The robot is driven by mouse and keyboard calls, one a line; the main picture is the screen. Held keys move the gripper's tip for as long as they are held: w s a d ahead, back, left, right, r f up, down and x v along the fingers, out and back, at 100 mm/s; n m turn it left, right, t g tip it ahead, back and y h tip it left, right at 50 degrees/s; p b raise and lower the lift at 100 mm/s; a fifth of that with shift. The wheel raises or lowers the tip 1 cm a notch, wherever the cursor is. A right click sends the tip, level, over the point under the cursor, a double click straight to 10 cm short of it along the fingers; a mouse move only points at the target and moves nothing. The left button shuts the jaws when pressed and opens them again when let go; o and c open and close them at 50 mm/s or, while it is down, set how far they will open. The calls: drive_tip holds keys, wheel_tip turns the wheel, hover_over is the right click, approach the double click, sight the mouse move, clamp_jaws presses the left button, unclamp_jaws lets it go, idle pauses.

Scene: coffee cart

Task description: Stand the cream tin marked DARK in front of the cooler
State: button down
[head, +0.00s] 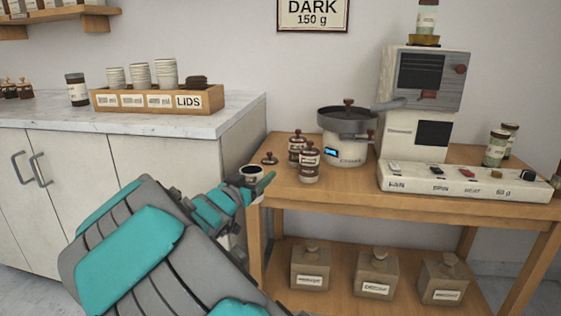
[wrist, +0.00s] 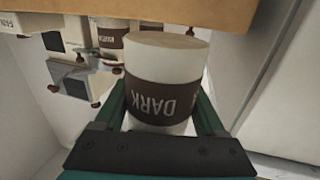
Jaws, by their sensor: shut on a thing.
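My gripper (head: 262,186) is shut on the cream tin (wrist: 172,58), which has a brown band reading DARK, upside down in the wrist view. A loose brown lid (head: 270,158) lies behind the tin.
Two lidded jars with brown bands, a rear one (head: 296,146) and a front one (head: 309,164), stand left of the cooler. The roaster-like machine (head: 414,118) and switch panel (head: 464,180) fill the right. Bare tabletop (head: 345,183) shows in front of the cooler.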

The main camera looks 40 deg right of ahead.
drive_tip(key=p+x, duration=0.1)
drive_tip(key=x, duration=1.4)
drive_tip(key=shift+w+d+r, duration=0.1)
drive_tip(key=shift+w+d, duration=0.1)
drive_tip(key=shift+d, duration=0.05)
drive_tip(key=shift+a+r+p, duration=0.15)
drive_tip(key=shift+r+p, duration=0.05)
drive_tip(key=shift+p, duration=0.2)
drive_tip(key=shift+f, duration=0.15)
drive_tip(key=shift+f, duration=0.3)
unclamp_jaws()
drive_tip(key=shift+b, duration=0.4)
